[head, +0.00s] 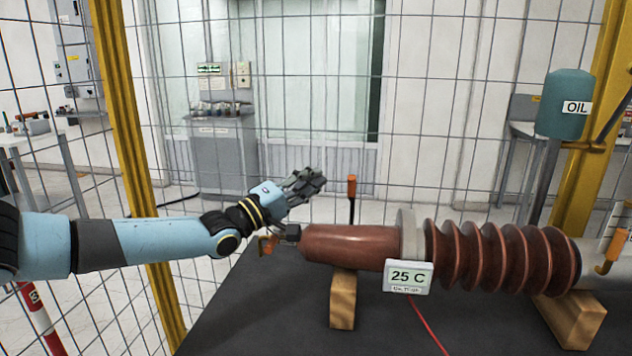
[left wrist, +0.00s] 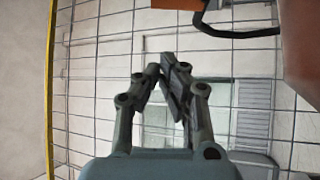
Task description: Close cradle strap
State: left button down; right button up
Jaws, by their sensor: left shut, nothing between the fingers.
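A brown bushing (head: 350,245) lies on its side on wooden cradle blocks (head: 342,300) on a dark table. A black rod with an upright orange handle (head: 351,188) rises behind the bushing above the left block; it looks like the raised strap, though its base is hidden. My left gripper (head: 318,182) is just left of that handle, apart from it, above the bushing's left end. In the left wrist view the gripper (left wrist: 161,70) is shut and empty. An orange piece (left wrist: 178,4) with a curved black band (left wrist: 235,30) shows at the top. My right gripper is not in view.
A "25 C" display (head: 408,277) hangs at the bushing's middle, with a red cable (head: 428,325) on the table (head: 265,310). Another orange handle (head: 612,255) is at the right end. A mesh fence (head: 430,120) and yellow posts stand behind. An oil tank (head: 565,103) is at right.

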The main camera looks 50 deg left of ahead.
pick_arm(q)
jog(key=w+d+p, duration=0.1)
jog(key=w, duration=0.1)
jog(key=w+d+p, duration=0.1)
jog(key=w+d, duration=0.1)
jog(key=shift+w+d+r, duration=0.1)
jog(key=shift+w+r, duration=0.05)
jog(key=shift+w, duration=0.1)
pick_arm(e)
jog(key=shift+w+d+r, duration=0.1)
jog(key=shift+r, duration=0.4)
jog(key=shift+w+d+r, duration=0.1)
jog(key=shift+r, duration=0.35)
